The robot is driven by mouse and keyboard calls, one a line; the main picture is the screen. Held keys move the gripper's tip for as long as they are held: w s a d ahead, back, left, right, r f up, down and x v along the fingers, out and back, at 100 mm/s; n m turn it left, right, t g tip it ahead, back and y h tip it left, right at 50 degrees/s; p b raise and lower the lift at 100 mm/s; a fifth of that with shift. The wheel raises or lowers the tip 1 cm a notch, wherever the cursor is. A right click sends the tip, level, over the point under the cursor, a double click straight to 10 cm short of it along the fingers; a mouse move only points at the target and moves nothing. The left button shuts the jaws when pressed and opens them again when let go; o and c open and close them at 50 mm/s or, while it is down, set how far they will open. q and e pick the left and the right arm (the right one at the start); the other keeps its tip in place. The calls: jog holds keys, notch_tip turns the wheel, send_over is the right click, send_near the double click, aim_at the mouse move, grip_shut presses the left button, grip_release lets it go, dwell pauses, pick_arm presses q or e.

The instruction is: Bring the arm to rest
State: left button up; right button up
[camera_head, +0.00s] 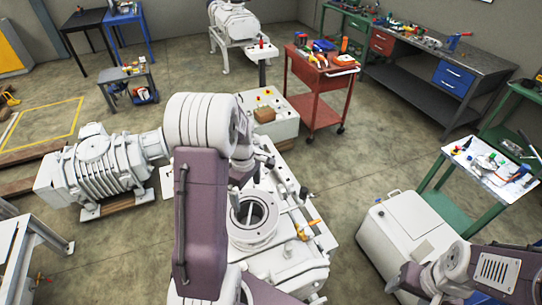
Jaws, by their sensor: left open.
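My left arm rises through the middle of the view, with a mauve link and a white elbow, and folds over the white vacuum machine (254,217). My left gripper (263,160) is small and partly hidden beside the forearm, above the far part of this machine. It is open, and I see nothing held in it. The machine has a round open port on top. Part of my right arm shows at the lower right; its gripper is out of view.
A control box (285,118) with a brown block (264,114) stands behind the machine. A ribbed pump (100,170) is at left. A red tool cart (318,85) is behind. A white cabinet (405,235) and a green-legged tool table (490,165) are at right. Floor between them is clear.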

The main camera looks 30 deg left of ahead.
pick_arm(q)
jog(key=d+f+b, duration=0.1)
jog(key=d+b, duration=0.1)
jog(key=d+f+m+b, duration=0.1)
jog(key=d+b, duration=0.1)
jog(key=w+d+f+m+b, duration=0.1)
jog(key=d+b, duration=0.1)
jog(key=shift+d+t, duration=0.1)
jog(key=shift+t, duration=0.3)
jog(key=s+d+f+m+b, duration=0.3)
jog(key=s+d+m, duration=0.5)
jog(key=m, duration=0.7)
jog(key=shift+s+f+m+b, duration=0.35)
jog(key=shift+s+f, duration=0.55)
jog(key=shift+s, duration=0.3)
